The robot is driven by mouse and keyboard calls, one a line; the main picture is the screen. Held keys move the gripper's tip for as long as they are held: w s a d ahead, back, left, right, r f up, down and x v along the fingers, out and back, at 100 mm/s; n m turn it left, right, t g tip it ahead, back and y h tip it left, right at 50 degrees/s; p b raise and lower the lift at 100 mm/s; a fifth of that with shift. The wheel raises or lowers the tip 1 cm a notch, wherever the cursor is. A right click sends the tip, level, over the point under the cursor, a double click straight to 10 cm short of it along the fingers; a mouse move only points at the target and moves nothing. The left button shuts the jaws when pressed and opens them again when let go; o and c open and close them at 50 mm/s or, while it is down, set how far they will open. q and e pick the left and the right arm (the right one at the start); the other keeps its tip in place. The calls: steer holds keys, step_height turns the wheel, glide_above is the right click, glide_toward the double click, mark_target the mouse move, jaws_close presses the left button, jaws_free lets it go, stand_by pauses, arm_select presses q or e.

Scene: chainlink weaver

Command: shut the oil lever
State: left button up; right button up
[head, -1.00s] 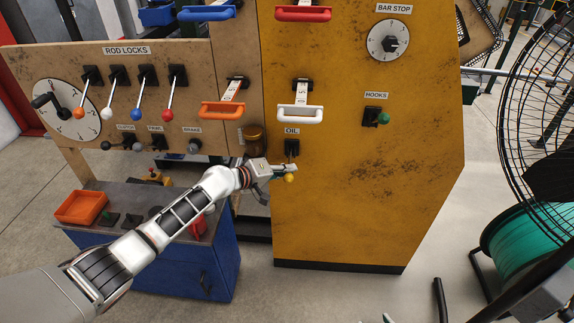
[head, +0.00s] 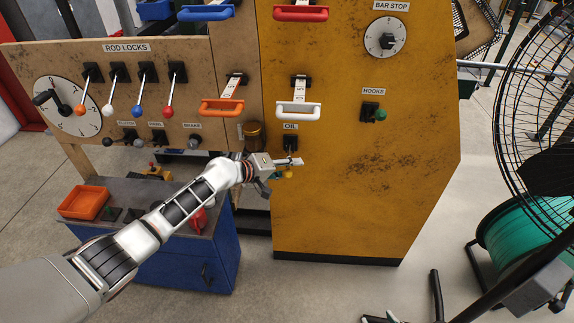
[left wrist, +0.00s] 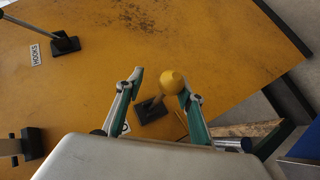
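The oil lever has a black base (head: 290,143) under the OIL label on the yellow panel. Its yellow knob (head: 288,174) hangs below the base, partly hidden by my left gripper (head: 297,162). In the left wrist view the yellow knob (left wrist: 173,83) and the black base (left wrist: 151,109) show between the fingers of my left gripper (left wrist: 161,84). The fingers are apart. The knob is close to the right finger, with a clear gap to the left finger; I cannot tell whether it touches.
A white handle (head: 298,109) and an orange handle (head: 222,106) stick out above the lever. The hooks lever (head: 378,114) is to the right. An amber jar (head: 254,135) stands left of the oil lever. A blue cabinet (head: 190,262) is below my arm. The panel's lower right is clear.

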arm_select(q)
steer(key=shift+w+a+r, duration=0.15)
steer(key=shift+w+a, duration=0.05)
steer(key=shift+w, duration=0.05)
steer(key=shift+a+r, duration=0.1)
steer(key=shift+s+a+r, duration=0.1)
steer(key=shift+s+a, duration=0.1)
steer(key=v, duration=1.1)
steer(key=shift+s, duration=0.2)
